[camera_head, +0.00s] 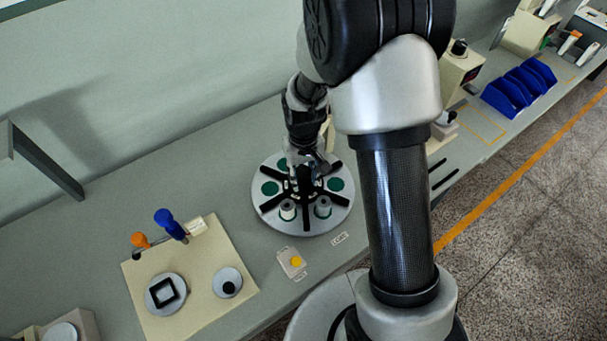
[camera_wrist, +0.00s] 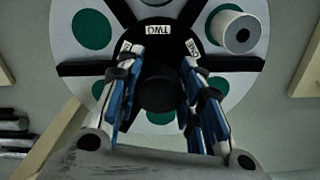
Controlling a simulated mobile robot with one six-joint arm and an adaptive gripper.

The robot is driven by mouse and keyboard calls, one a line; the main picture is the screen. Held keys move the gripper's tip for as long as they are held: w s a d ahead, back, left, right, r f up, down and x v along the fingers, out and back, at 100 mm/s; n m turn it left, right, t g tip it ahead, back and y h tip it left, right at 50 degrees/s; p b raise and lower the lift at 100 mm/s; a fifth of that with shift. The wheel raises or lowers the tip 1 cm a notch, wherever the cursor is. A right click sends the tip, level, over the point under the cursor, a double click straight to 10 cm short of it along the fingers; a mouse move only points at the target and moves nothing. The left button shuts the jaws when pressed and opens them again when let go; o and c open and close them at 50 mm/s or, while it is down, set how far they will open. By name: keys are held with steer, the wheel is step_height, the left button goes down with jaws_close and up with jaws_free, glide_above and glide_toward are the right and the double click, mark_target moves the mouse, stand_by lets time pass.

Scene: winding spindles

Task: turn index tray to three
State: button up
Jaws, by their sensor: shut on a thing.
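The index tray is a round light-grey disc (camera_head: 325,227) on the bench, with black spokes and green round pockets. It also shows in the wrist view (camera_wrist: 60,38). My gripper (camera_head: 305,178) reaches down over its centre. In the wrist view its fingers (camera_wrist: 160,60) are closed on both sides of the tray's round black hub knob (camera_wrist: 160,93). A hub label (camera_wrist: 152,29) reading TWO lies just beyond the knob; labels beside the fingertips are not clearly readable. Two white spools, one left (camera_head: 288,210) and one right (camera_head: 323,207), stand in front pockets. One spool (camera_wrist: 236,33) shows in the wrist view.
A beige board (camera_head: 200,265) with blue and orange-handled tools lies left of the tray. A small card with a yellow button (camera_head: 294,262) and a label (camera_head: 340,239) lie in front. Blue bins (camera_head: 520,88) stand at the far right. A wall bracket (camera_head: 48,165) is at left.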

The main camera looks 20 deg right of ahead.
jaws_close()
steer(key=shift+m, duration=0.7)
steer(key=shift+a+m+p, duration=0.1)
steer(key=shift+m+p, duration=0.35)
steer(key=shift+m, duration=1.45)
steer(key=shift+w+a+m+p, duration=0.1)
steer(key=shift+m+p, duration=0.25)
steer(key=shift+m, duration=3.05)
steer(key=o, duration=1.1)
jaws_free()
steer(key=shift+c, duration=0.2)
